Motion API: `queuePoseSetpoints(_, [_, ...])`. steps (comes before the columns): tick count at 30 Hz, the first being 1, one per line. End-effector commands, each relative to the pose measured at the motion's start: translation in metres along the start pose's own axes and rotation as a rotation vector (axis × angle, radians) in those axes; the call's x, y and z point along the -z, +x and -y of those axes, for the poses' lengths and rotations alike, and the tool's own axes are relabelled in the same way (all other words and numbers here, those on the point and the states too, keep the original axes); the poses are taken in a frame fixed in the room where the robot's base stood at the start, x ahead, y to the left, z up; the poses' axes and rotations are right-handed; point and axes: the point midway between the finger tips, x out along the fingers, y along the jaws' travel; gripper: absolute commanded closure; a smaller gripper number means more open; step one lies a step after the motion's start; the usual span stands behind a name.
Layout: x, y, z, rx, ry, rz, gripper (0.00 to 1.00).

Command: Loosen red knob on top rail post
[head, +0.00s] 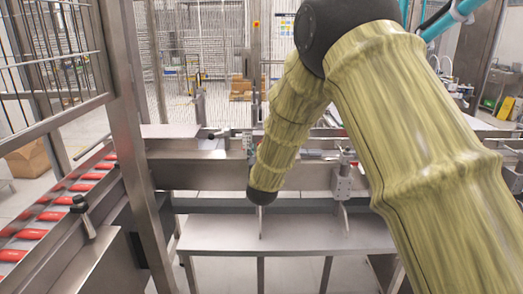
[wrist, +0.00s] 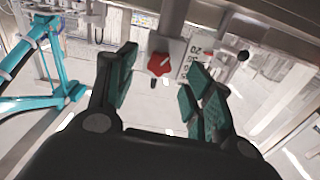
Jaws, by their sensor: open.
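The red knob (wrist: 160,65) is star-shaped and sits on a light metal post block below a rail, in the upper middle of the wrist view. My gripper (wrist: 162,75) is open, with dark green padded fingers. The knob shows in the gap between the two fingertips and appears apart from both. How far the knob lies beyond the tips is hard to tell. In the head view my arm, in a yellow-green cover, reaches down to the rail. My gripper and the red knob are hidden there behind the arm.
A second post block (head: 343,177) stands on the rail right of my forearm. A metal table (head: 215,236) lies below the rail. A conveyor with red items (head: 32,234) and a metal frame post (head: 140,160) stand at left. A black knob (wrist: 243,55) is right of the fingers.

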Motion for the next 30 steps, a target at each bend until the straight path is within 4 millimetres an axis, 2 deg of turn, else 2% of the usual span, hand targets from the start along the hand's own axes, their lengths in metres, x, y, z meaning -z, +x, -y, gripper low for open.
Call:
queuePoseSetpoints(6, [-0.001,-0.040,0.000,0.000,0.000,0.002,0.48])
queuePoseSetpoints(12, [-0.001,-0.065,0.000,0.000,0.000,0.002,0.48])
queuePoseSetpoints(18, [-0.001,-0.075,0.000,0.000,0.000,0.002,0.48])
queuePoseSetpoints(27, [-0.001,-0.075,0.000,0.000,0.000,0.002,0.48])
queuePoseSetpoints(30, [-0.010,-0.077,-0.004,-0.001,-0.002,0.018,0.48])
